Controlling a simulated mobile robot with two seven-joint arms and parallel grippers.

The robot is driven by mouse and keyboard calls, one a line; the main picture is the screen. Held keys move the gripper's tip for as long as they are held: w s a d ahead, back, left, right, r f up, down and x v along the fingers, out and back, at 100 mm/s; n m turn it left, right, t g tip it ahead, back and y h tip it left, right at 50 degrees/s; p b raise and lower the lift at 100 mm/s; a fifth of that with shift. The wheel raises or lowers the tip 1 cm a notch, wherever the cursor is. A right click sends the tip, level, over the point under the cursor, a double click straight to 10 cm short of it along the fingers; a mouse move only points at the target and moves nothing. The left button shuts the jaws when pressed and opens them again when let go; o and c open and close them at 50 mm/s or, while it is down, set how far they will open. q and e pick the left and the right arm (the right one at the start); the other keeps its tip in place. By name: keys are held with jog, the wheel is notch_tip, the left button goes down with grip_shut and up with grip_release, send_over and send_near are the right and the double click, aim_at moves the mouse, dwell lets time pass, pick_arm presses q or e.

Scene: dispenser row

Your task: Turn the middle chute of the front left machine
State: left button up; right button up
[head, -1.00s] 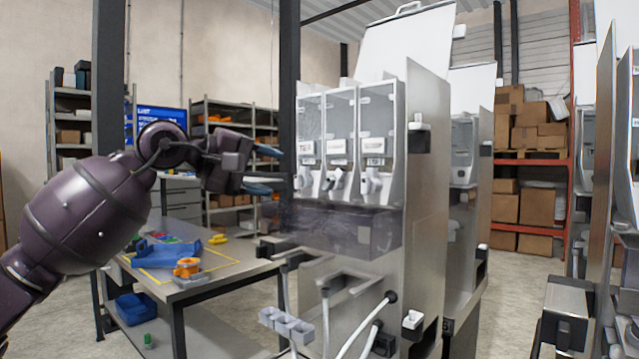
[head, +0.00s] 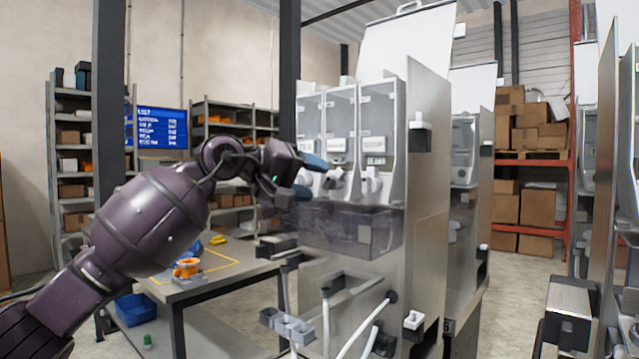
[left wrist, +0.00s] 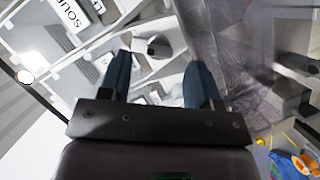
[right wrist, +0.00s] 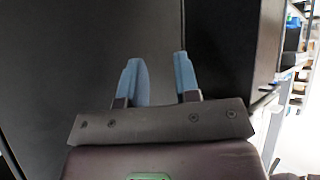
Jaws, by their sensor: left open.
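The front left machine (head: 430,180) has three clear-fronted bins side by side, each with a white chute below its label. The middle chute (head: 335,180) sits just right of my left fingertips; the right chute (head: 371,184) is clear of them. The left chute is mostly hidden behind my left gripper (head: 309,176). That gripper is open in front of the machine. In the left wrist view, a white chute with a dark round opening (left wrist: 157,47) lies ahead between the open fingers, with no clear contact. My right gripper (right wrist: 158,78) is open and empty before a dark surface.
A smoky clear tray (head: 350,230) juts out below the chutes. A table (head: 215,283) with an orange part (head: 187,268) stands to the left. More machines stand behind and at right. Tubes and brackets (head: 345,285) stick out low on the front machine.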

aim_at(335, 179)
pick_arm(q)
jog(key=shift+x, duration=0.95)
jog(key=shift+w+d, duration=0.15)
jog(key=shift+d, duration=0.05)
jog(key=c, duration=0.9)
